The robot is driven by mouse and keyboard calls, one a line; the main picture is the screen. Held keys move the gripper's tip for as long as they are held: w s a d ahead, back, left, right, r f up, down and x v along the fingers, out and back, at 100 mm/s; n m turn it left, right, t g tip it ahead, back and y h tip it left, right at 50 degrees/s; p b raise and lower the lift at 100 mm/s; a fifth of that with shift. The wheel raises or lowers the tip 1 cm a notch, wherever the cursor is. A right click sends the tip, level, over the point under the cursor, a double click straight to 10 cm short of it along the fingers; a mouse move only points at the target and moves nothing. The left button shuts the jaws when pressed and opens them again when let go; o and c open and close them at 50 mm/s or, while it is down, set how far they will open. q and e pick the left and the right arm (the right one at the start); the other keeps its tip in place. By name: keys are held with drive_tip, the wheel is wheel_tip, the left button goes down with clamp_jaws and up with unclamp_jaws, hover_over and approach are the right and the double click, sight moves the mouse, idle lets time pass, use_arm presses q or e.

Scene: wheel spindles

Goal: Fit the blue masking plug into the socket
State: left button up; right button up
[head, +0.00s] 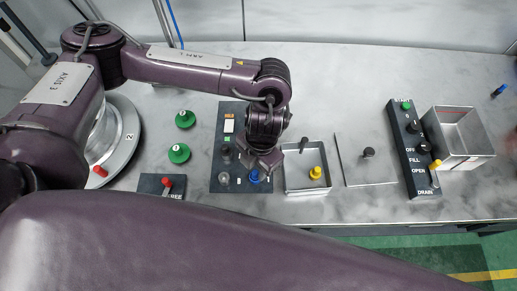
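A blue plug (255,176) shows at the lower right of a dark panel (229,117), just below my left gripper (262,163). The gripper points down over it and partly hides this corner of the panel. I cannot tell whether the fingers touch or hold the plug, or whether it sits in a socket. Another small blue piece (501,89) lies at the far right of the table. My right gripper is not in view.
A metal tray (296,187) with a yellow-knobbed piece (315,173) stands right of the gripper. Further right are a thin plate (365,172), a dark control box (407,150) and an open metal bin (462,128). Green knobs (179,153) lie left of the panel.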

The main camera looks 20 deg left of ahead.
use_arm(q)
wheel_tip(320, 180, up, 10)
drive_tip(key=w+b, duration=0.1)
drive_tip(key=shift+d, duration=0.4)
drive_tip(key=shift+w, duration=0.1)
